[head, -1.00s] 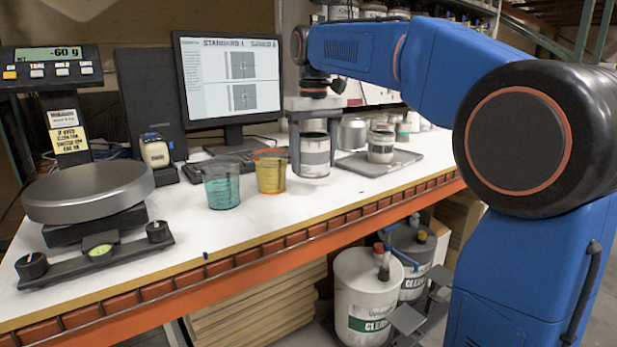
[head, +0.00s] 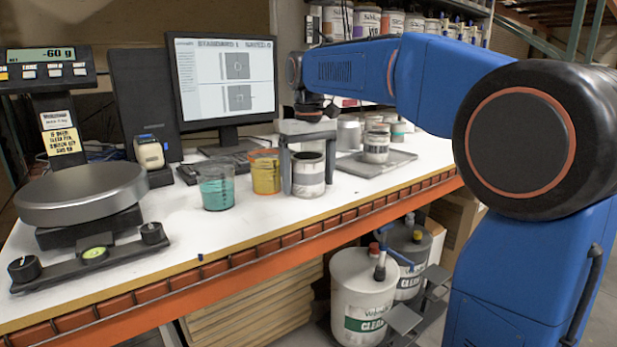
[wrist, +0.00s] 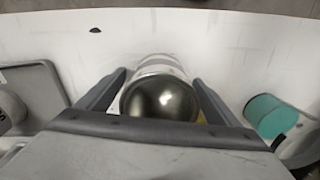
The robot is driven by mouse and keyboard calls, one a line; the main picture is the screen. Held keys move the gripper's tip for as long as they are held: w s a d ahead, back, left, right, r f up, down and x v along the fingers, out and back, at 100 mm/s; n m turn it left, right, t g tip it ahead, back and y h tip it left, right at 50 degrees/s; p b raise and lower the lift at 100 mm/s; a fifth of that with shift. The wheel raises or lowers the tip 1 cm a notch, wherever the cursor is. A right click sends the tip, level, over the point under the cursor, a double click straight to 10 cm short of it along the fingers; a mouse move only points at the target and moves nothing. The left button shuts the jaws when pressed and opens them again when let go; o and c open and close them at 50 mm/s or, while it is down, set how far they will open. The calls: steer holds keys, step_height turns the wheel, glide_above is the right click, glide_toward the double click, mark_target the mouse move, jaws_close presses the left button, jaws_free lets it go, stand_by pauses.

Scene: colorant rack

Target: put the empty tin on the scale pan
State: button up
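The empty tin (head: 309,179) is white and grey with an open top, upright between the two fingers of my gripper (head: 308,170). In the wrist view the tin (wrist: 160,98) shows a shiny, dark, bare interior, and the fingers of my gripper (wrist: 158,100) stand at both its sides. My gripper is shut on it. Whether the tin's base touches the bench cannot be told. The scale pan (head: 82,193) is a round grey plate at the left of the head view, bare, well left of the tin. The scale display (head: 50,54) reads -60 g.
A teal cup (head: 216,188) and a yellow cup (head: 264,172) stand between the tin and the scale. A grey tray (head: 400,159) with a tin (head: 376,147) on it lies to the right. A monitor (head: 222,80) stands behind.

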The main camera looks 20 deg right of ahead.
step_height(320, 180, up, 12)
steer(key=shift+r, duration=0.15)
stand_by(0.7)
